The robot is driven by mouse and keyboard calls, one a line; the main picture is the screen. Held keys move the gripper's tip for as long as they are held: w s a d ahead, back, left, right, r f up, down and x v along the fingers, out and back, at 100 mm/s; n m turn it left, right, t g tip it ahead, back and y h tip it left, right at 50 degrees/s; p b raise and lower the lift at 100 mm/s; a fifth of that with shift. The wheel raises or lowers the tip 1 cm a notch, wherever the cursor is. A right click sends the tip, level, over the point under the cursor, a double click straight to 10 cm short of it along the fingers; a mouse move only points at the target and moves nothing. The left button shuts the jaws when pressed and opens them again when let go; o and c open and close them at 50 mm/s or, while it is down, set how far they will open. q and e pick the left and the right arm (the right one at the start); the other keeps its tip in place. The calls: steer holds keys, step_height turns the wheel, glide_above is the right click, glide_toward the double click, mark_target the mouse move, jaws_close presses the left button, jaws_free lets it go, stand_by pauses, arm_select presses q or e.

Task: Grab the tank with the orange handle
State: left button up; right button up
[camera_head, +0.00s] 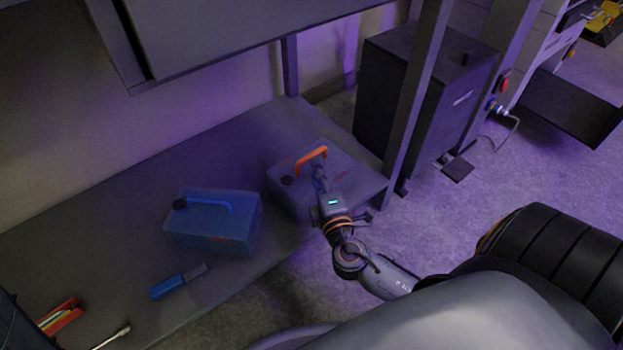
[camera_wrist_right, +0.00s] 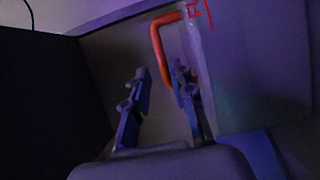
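The grey tank (camera_head: 288,201) with the orange handle (camera_head: 311,157) stands on the low shelf near its right end. It has a dark cap at its left. My right gripper (camera_head: 319,174) is over the tank, just in front of the handle. In the right wrist view the gripper (camera_wrist_right: 160,78) has its two fingers apart. The orange handle (camera_wrist_right: 157,50) shows beyond the fingertips, its lower end beside the right finger; I cannot tell whether they touch. The tank (camera_wrist_right: 250,60) fills much of that view. My left gripper is not in view.
A blue tank (camera_head: 213,228) with a blue handle stands left of the grey one on the shelf (camera_head: 130,190). A blue-handled tool (camera_head: 172,286) lies in front of it. A shelf post (camera_head: 415,100) and a black cabinet (camera_head: 400,90) stand to the right. An upper shelf (camera_head: 220,35) overhangs.

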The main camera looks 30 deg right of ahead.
mark_target(312, 157)
steer(key=b+x, duration=0.1)
steer(key=x, duration=0.3)
steer(key=shift+s+d+f, duration=0.1)
steer(key=shift+d+f, duration=0.05)
steer(key=shift+d, duration=0.05)
jaws_close()
